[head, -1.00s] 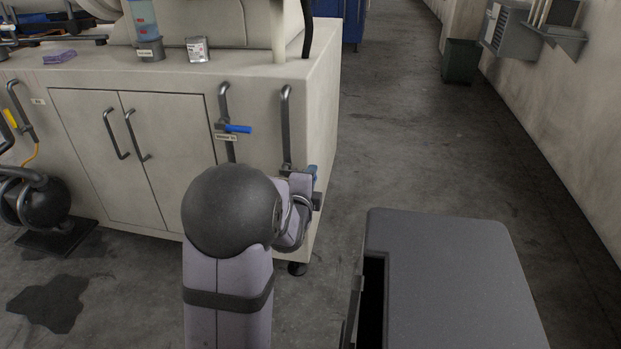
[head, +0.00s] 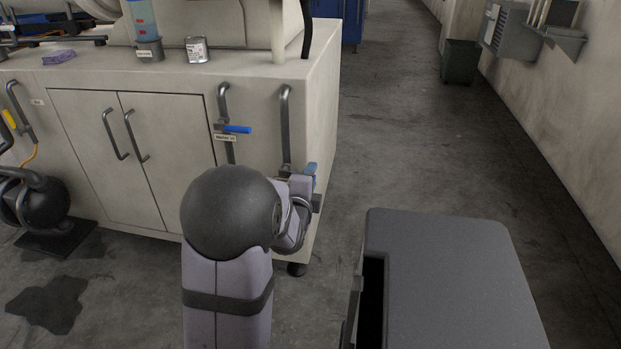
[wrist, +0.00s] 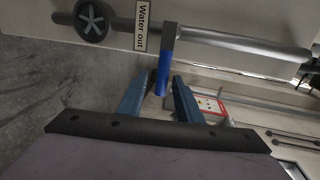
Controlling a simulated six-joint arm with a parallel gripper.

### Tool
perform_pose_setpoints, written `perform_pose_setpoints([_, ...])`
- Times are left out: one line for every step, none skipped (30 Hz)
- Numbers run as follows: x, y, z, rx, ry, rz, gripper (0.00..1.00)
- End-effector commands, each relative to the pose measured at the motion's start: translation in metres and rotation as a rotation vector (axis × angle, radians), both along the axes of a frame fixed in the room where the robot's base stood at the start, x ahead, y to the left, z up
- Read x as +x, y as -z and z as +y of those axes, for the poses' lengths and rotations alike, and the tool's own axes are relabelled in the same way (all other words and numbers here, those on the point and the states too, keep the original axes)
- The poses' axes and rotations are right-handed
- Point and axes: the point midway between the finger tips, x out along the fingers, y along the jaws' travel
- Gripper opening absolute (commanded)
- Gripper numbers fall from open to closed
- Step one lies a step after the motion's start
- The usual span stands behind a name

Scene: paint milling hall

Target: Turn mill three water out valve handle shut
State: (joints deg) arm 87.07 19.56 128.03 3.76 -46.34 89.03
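The water out valve has a blue handle (wrist: 163,72) on a grey pipe (wrist: 235,44), beside a white "Water out" label (wrist: 142,24). In the wrist view the handle points down toward my gripper (wrist: 161,80). My gripper's two blue fingers stand apart, one on each side of the handle, with visible gaps between them and it. In the head view my gripper (head: 311,172) is at the right-hand pipe (head: 286,125) on the cabinet front. My own arm partly covers that spot, and the handle cannot be clearly told from the fingers there.
A second valve with a blue handle (head: 237,129) and its own label is on the pipe to the left. Cabinet doors (head: 133,150) with two bar handles are further left. Open floor (head: 400,140) lies right of the cabinet.

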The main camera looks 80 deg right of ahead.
Motion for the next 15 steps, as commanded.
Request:
perform_pose_setpoints([0.0, -0.002, 0.003, 0.0, 0.0, 0.0, 0.32])
perform_pose_setpoints([0.0, -0.002, 0.005, 0.0, 0.0, 0.0, 0.32])
perform_pose_setpoints([0.0, -0.004, 0.008, -0.001, 0.0, 0.0, 0.32])
perform_pose_setpoints([0.0, -0.004, 0.011, -0.001, 0.0, 0.0, 0.32])
perform_pose_setpoints([0.0, -0.005, 0.014, 0.001, 0.0, 0.0, 0.32])
perform_pose_setpoints([0.0, -0.006, 0.019, 0.001, 0.0, 0.0, 0.32])
perform_pose_setpoints([0.0, -0.007, 0.023, 0.001, 0.0, 0.0, 0.32])
perform_pose_setpoints([0.0, -0.008, 0.026, 0.0, 0.0, 0.0, 0.32])
perform_pose_setpoints([0.0, -0.008, 0.032, 0.001, 0.0, 0.0, 0.32])
perform_pose_setpoints([0.0, -0.009, 0.036, 0.001, 0.0, 0.0, 0.32])
perform_pose_setpoints([0.0, -0.01, 0.04, 0.001, 0.0, 0.0, 0.32])
perform_pose_setpoints([0.0, -0.011, 0.045, 0.001, 0.0, 0.0, 0.32])
perform_pose_setpoints([0.0, -0.011, 0.048, 0.002, 0.0, 0.0, 0.32])
perform_pose_setpoints([0.0, -0.012, 0.052, 0.001, 0.0, -0.001, 0.32])
perform_pose_setpoints([0.0, -0.012, 0.056, 0.002, 0.0, -0.001, 0.32])
